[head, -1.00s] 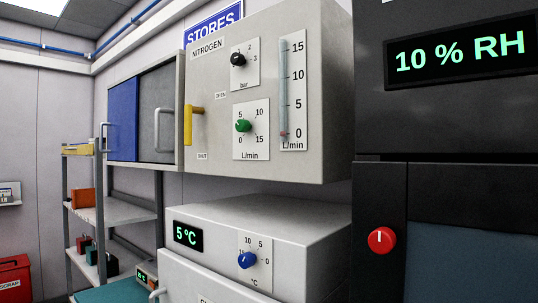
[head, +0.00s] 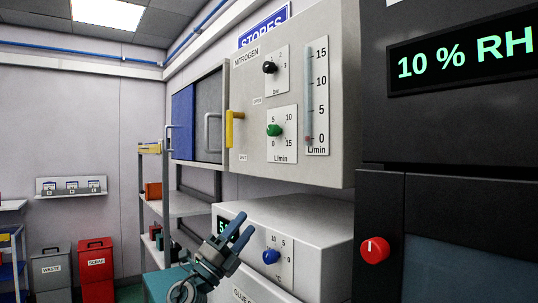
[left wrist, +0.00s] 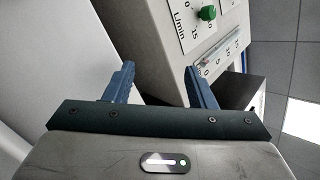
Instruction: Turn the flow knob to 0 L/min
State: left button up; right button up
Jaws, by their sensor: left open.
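The green flow knob (head: 274,130) sits on a white dial plate marked 0, 5, 10, 15 L/min, on the grey NITROGEN panel (head: 338,100). It also shows at the top of the left wrist view (left wrist: 208,12). The flow tube (head: 309,95) beside it has a reddish float near 0. The black bar knob (head: 270,67) is above. My left gripper (head: 238,234) is open and empty, below the flow knob and in front of the oven-like box with the blue knob. Its two fingers frame the left wrist view (left wrist: 160,88). My right gripper is not in view.
A yellow lever (head: 232,128) projects at the panel's left edge. The white box (head: 315,225) with the blue °C knob (head: 271,257) is below. A black cabinet with a red knob (head: 375,250) stands at right. Shelves (head: 185,205) and bins are at left.

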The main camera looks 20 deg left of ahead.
pick_arm(q)
notch_tip(320, 180, up, 15)
jog(key=d+m+g+h, duration=0.25)
jog(key=m+g, duration=0.55)
jog(key=m, duration=0.4)
jog(key=y, duration=0.6)
send_near(270, 130)
jog(key=p+x, duration=0.5)
jog(key=x, duration=0.2)
jog(key=shift+w+d+r, duration=0.15)
jog(key=shift+w+d, duration=0.1)
jog(key=shift+w+d+p, duration=0.35)
jog(key=shift+w+p, duration=0.05)
jog(key=shift+w, duration=0.15)
jog(key=shift+f, duration=0.2)
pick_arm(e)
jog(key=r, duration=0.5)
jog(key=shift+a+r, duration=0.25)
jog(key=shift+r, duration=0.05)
pick_arm(q)
jog(key=c, duration=1)
jog(key=shift+o, duration=0.2)
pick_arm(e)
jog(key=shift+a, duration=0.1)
